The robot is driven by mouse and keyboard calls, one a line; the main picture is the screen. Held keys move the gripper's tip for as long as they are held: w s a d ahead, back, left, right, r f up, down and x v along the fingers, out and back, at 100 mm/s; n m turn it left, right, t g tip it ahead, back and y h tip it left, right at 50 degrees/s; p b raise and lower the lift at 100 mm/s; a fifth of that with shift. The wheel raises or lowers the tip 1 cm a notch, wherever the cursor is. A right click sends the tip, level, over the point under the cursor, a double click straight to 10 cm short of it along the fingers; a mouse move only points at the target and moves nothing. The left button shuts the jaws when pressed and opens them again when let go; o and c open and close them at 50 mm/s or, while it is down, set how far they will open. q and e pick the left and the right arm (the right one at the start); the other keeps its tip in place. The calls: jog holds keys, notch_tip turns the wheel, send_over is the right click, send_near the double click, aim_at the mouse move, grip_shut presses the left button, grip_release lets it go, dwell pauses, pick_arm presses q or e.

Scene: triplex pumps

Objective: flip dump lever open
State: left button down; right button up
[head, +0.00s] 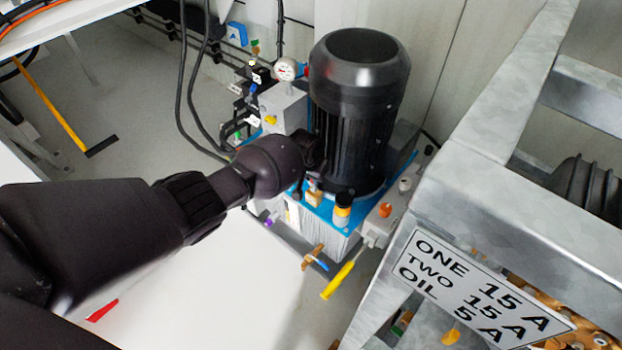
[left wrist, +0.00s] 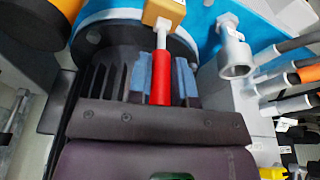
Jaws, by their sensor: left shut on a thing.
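A lever with a red handle (left wrist: 161,85) and a silver stem joins a brass valve block (left wrist: 163,12) in the left wrist view. My left gripper (left wrist: 162,78) has its two blue-padded fingers on either side of the red handle and is shut on it. In the head view my left gripper (head: 313,165) is at the foot of the black motor (head: 352,120), on the near side of the blue-topped pump unit (head: 318,208). The red handle is hidden there behind my arm and hand. My right gripper is in neither view.
A yellow-handled lever (head: 338,280) and a blue-tipped lever (head: 320,263) stick out below the unit. A pressure gauge (head: 287,69) and cables stand behind my wrist. A galvanized frame (head: 440,190) with a sign (head: 478,290) closes off the right.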

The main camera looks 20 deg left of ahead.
pick_arm(q)
jog(key=shift+w+d+f+g, duration=0.1)
jog(key=shift+w+f+g, duration=0.1)
jog(key=shift+g, duration=0.2)
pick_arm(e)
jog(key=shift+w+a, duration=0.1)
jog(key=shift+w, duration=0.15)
pick_arm(q)
jog(key=shift+r, duration=0.15)
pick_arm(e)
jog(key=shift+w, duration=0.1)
pick_arm(q)
jog(key=c, duration=1)
grip_release()
jog(key=shift+w, duration=0.1)
jog(key=shift+c, duration=0.2)
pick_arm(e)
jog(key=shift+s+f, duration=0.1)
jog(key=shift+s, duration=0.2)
